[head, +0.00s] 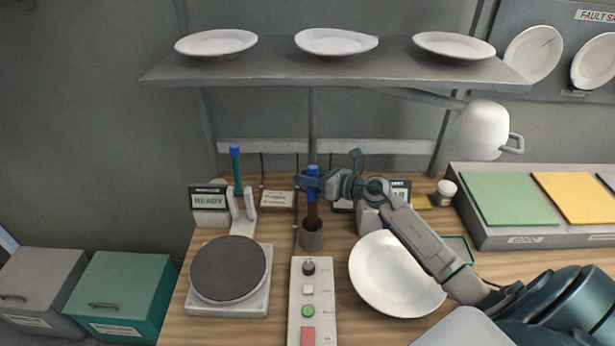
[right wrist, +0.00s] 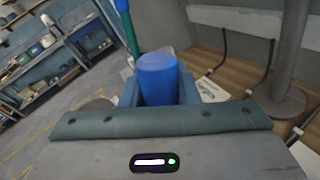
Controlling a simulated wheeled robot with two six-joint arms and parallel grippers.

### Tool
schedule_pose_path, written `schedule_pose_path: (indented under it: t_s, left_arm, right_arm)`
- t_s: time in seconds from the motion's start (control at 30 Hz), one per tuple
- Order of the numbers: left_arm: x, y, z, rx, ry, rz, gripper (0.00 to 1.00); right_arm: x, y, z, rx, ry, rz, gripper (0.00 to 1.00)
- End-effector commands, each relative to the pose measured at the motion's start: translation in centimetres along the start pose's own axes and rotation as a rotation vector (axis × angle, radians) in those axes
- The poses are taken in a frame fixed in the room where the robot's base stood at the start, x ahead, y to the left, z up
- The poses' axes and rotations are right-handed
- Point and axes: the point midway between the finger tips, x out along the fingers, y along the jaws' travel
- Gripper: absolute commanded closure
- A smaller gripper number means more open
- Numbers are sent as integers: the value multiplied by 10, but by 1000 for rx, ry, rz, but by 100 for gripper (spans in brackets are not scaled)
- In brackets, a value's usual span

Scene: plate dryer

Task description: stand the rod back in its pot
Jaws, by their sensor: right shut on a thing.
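The grey pot (head: 312,239) is directly below the gripper on the wooden table. The rod's lower end meets the pot's mouth and looks to be inside it; how deep it sits is hidden. My left gripper is not in view.
A green rod with a blue top (head: 237,175) stands in a white holder to the left. A round dark plate device (head: 228,268), a button panel (head: 296,300) and a white plate (head: 385,285) surround the pot. A shelf (head: 270,70) with plates hangs above.

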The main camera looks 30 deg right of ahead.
Motion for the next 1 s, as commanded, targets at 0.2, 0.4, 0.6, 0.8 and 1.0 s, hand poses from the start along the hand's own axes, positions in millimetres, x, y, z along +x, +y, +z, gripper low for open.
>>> schedule_pose_path:
  t_s: [0.2,0.4,0.6,0.8,1.0]
  left_arm:
    - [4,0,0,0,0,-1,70]
    - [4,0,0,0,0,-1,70]
    - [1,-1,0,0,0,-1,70]
    - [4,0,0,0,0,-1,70]
    - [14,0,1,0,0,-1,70]
  right_arm:
    - [1,-1,-4,0,0,0,60]
    - [0,-1,-4,0,0,0,50]
    - [0,0,0,0,0,0,50]
    - [-19,-1,-2,-4,5,-1,50]
    - [-50,-1,-3,-5,7,0,50]
